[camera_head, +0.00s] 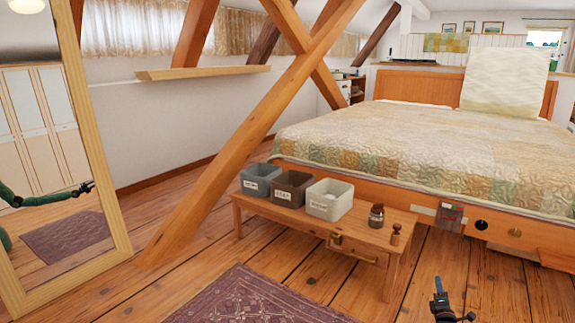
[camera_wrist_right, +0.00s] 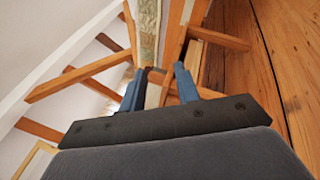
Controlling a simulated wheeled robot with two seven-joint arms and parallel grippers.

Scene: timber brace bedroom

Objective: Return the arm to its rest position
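My right gripper (camera_head: 440,291) is low at the right in the head view, over the wooden floor and in front of the bench. It holds nothing that I can see. In the right wrist view its two blue fingers (camera_wrist_right: 157,85) stand apart with a gap between them, and only the room shows through the gap. My left gripper does not show directly. A green arm with a dark end shows as a reflection in the mirror (camera_head: 95,135) at the left.
A low wooden bench (camera_head: 262,217) holds a blue-grey bin (camera_head: 260,180), a brown bin (camera_head: 292,188), a pale bin (camera_head: 329,200), a jar (camera_head: 376,217) and a small wooden object (camera_head: 395,236). Behind it is the bed (camera_head: 400,145). A timber brace (camera_head: 215,185) slants down left. Floor around the rug (camera_head: 245,297) is clear.

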